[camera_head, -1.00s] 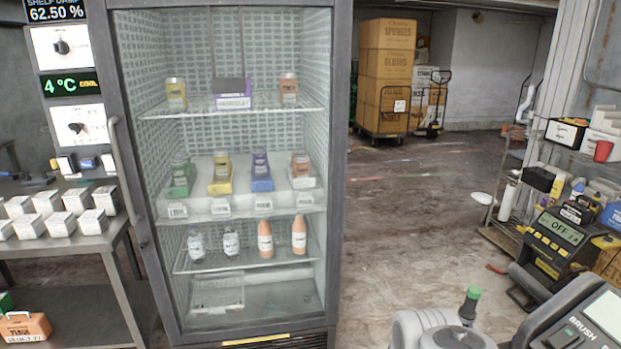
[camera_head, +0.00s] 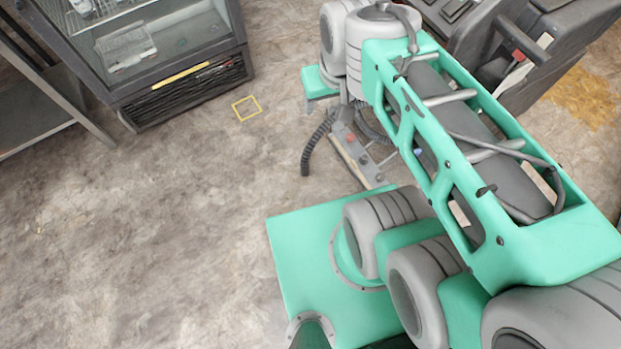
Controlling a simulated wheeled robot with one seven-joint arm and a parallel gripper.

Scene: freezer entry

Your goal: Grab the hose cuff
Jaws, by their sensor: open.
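A black ribbed hose (camera_head: 313,142) curves out from the low plate of the floor machine and hangs toward the floor. Its lower free end, a smooth dark cuff (camera_head: 305,169), points down over the bare floor; I cannot tell whether it touches. My green and grey arm reaches up the right side of the picture and bends over near the machine. A small green part of it shows just above the hose, apart from the cuff. I cannot make out any gripper fingers.
A low plate with red knobs (camera_head: 364,149) sits beside the hose, partly behind my arm. The grey floor machine (camera_head: 545,45) stands at upper right. A glass-front fridge (camera_head: 180,93) is at upper left. A yellow square (camera_head: 246,108) marks the floor. The floor left of the hose is clear.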

